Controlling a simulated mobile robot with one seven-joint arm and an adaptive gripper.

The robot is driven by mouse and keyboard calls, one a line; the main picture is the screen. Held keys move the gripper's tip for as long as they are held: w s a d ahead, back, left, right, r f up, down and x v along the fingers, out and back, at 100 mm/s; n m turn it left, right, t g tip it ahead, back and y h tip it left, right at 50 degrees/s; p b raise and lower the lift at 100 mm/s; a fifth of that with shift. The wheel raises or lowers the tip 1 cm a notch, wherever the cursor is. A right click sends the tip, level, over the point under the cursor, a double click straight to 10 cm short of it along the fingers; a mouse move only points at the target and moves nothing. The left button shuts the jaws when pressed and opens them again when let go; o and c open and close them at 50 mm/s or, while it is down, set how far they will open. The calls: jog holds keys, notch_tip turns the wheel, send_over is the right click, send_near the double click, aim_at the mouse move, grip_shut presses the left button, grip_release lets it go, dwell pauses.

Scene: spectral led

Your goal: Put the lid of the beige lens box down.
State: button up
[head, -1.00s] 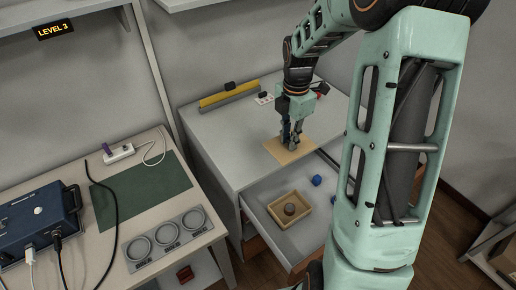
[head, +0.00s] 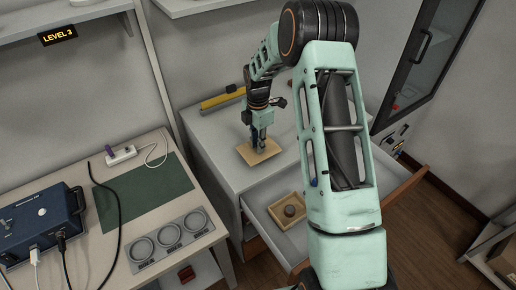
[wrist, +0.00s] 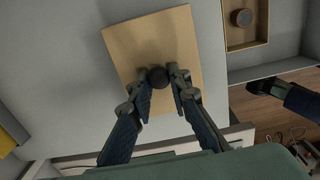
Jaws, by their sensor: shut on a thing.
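The beige lid (head: 262,153) is a flat tan panel over the grey cabinet top in the head view. It also shows in the wrist view (wrist: 165,40), with a dark round knob (wrist: 157,76) on it. My gripper (wrist: 163,84) is shut on the knob; it shows in the head view too (head: 257,146). I cannot tell whether the lid touches the cabinet top. The beige lens box (head: 275,213) stands without its lid in the open drawer, with a dark round thing (head: 290,211) inside.
The open drawer (head: 262,222) juts out from the cabinet (head: 215,140). A yellow bar (head: 222,97) lies at the cabinet's back. On the left table are a green mat (head: 140,195), a tray with three rings (head: 168,240) and a blue device (head: 40,220).

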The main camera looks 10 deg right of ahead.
jog(key=shift+s+f, duration=0.1)
jog(key=shift+f, duration=1.15)
jog(key=shift+f, duration=0.2)
jog(key=o, duration=0.9)
jog(key=shift+o, duration=0.2)
jog(key=shift+r, duration=0.1)
notch_tip(320, 180, up, 12)
jog(key=shift+r+b, duration=0.1)
jog(key=shift+b, duration=0.25)
jog(key=shift+d, duration=0.1)
